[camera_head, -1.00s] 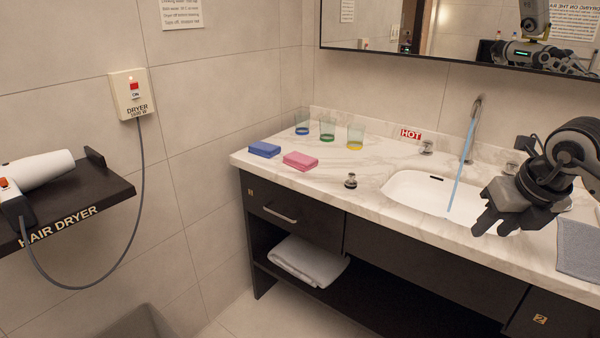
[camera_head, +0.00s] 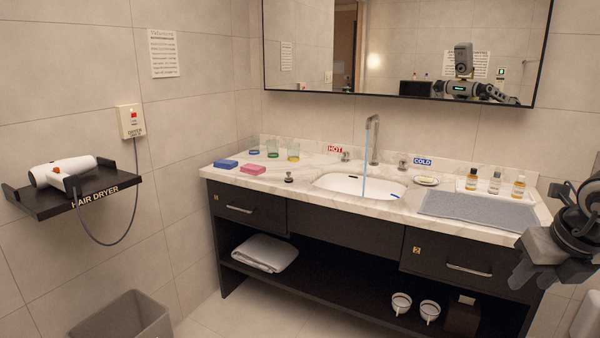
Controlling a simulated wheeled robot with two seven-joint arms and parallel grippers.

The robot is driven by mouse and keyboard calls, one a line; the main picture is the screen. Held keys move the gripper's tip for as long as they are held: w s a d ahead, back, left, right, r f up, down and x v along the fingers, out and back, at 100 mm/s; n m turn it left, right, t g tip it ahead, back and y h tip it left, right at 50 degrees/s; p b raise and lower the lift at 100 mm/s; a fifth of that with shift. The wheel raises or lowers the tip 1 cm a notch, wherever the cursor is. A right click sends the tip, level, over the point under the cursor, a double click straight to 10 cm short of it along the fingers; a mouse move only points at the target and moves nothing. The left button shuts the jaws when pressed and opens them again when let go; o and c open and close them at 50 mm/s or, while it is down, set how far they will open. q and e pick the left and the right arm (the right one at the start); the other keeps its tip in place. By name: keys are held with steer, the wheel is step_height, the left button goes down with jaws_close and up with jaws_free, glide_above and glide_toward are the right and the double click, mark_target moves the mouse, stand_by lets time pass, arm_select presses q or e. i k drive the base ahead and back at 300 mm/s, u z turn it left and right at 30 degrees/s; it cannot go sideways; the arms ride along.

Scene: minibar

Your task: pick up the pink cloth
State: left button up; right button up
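The pink cloth (camera_head: 253,169) lies folded on the left part of the marble counter, just right of a folded blue cloth (camera_head: 226,164). Nothing covers it. My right gripper (camera_head: 520,262) is at the right edge of the view, in front of the counter's right end and far from the pink cloth. Its fingers point down and left; a gap between them is hard to make out, and I see nothing held. My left gripper is out of view.
Three glasses (camera_head: 293,151) stand behind the cloths. A dark stopper (camera_head: 289,178) is to their right. Water runs from the tap (camera_head: 373,140) into the sink (camera_head: 340,184). A grey mat (camera_head: 470,207) and bottles (camera_head: 495,183) are at right. A hair dryer shelf (camera_head: 80,195) is at left.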

mark_target(254, 170)
steer(key=z, duration=0.7)
steer(key=i, duration=2.6)
steer(key=u, duration=2.7)
steer(key=i, duration=1)
